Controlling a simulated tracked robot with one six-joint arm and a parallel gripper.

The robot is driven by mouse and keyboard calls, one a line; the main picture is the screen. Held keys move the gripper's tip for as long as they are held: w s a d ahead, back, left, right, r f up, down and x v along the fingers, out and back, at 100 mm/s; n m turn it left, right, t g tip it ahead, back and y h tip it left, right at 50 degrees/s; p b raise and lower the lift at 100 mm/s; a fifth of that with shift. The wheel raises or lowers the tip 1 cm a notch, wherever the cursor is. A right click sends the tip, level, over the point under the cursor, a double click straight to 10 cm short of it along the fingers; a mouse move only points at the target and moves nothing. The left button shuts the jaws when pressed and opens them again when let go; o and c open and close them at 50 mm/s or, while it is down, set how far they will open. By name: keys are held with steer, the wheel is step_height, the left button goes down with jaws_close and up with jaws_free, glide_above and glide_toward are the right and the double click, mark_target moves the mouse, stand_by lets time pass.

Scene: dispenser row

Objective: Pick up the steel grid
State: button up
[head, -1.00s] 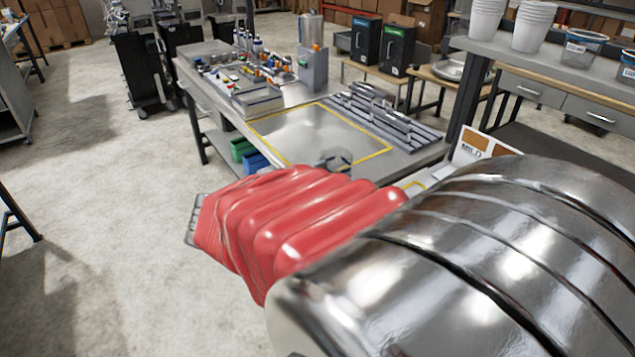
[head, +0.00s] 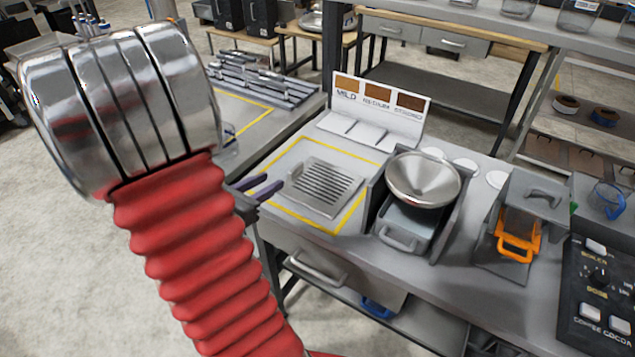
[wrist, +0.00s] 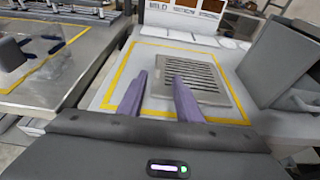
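The steel grid (head: 323,186) is a flat square plate with dark parallel slots. It lies on the grey counter inside a yellow-outlined square, and it also shows in the wrist view (wrist: 203,77). My gripper (head: 272,186) has purple fingers and is at the left of the grid in the head view. In the wrist view my gripper (wrist: 158,85) has its fingers apart with nothing held between them. The right finger overlaps the grid's left side in that view. I cannot tell whether it touches.
A steel funnel bowl (head: 423,179) sits in a grey holder right of the grid. A sign (head: 381,106) stands behind it. An orange-handled unit (head: 517,243) and a black control panel (head: 600,285) are further right. Another bench (head: 255,95) is at the left.

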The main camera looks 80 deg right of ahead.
mark_target(295, 168)
steer(key=shift+x, duration=4.25)
steer(key=shift+d, duration=0.1)
steer(key=shift+x, duration=2.55)
steer(key=shift+f, duration=0.15)
steer(key=shift+c, duration=0.4)
jaws_close()
